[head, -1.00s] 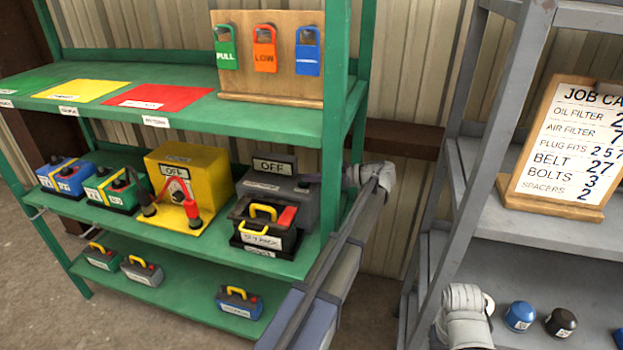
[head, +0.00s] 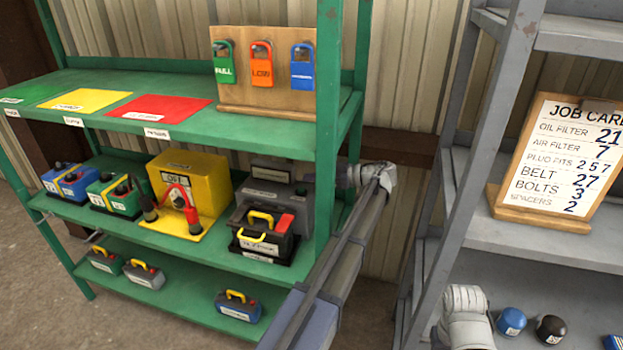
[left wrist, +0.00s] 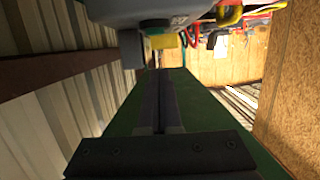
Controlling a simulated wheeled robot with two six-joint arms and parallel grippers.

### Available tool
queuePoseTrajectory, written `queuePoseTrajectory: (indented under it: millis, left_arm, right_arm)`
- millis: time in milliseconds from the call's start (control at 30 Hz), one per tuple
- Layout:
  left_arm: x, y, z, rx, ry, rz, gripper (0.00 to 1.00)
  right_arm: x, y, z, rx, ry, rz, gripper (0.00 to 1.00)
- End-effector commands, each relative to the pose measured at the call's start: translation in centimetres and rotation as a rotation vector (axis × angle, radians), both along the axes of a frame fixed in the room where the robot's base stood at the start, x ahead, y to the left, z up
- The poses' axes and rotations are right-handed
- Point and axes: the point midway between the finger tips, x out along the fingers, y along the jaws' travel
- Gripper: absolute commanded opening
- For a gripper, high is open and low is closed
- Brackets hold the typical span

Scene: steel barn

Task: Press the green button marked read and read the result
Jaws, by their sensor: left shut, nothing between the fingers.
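A grey box (head: 298,205) with a small dark display (head: 270,171) stands on the green rack's middle shelf. Small lettering shows on the display, too blurred to read. No green button marked read can be made out; the box's right side is turned away from the head camera. My left arm reaches in behind the rack's front post, to the right of the grey box. Contact cannot be told.
A yellow box (head: 205,172) reading OFF, a dark battery (head: 262,240) with a yellow handle, and green and blue batteries share the shelf. The green post (head: 327,120) stands by my left arm. A job card (head: 562,150) stands on the grey rack at right.

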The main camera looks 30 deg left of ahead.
Motion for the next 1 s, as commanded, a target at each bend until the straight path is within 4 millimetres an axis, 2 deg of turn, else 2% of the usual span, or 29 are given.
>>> queuePoseTrajectory:
  millis: [33,200,400,600,1000]
  left_arm:
    - [0.6,-1.5,0.4,0.0,0.001,-0.006,0.0]
    - [1.4,-4.8,1.2,0.0,0.001,-0.006,0.0]
    - [2.0,-7.3,1.7,0.001,0.0,-0.004,0.0]
    - [2.1,-8.3,1.9,0.001,-0.001,-0.004,0.0]
    - [2.1,-8.3,1.9,0.001,0.0,-0.003,0.0]
  right_arm:
    - [0.0,0.0,0.4,0.0,0.0,0.0,0.0]
    - [0.0,0.0,1.2,0.0,0.0,0.0,0.0]
    - [0.0,0.0,1.7,0.0,0.0,0.0,0.0]
    - [0.0,0.0,1.9,0.0,0.0,0.0,0.0]
    - [0.0,0.0,1.9,0.0,0.0,0.0,0.0]
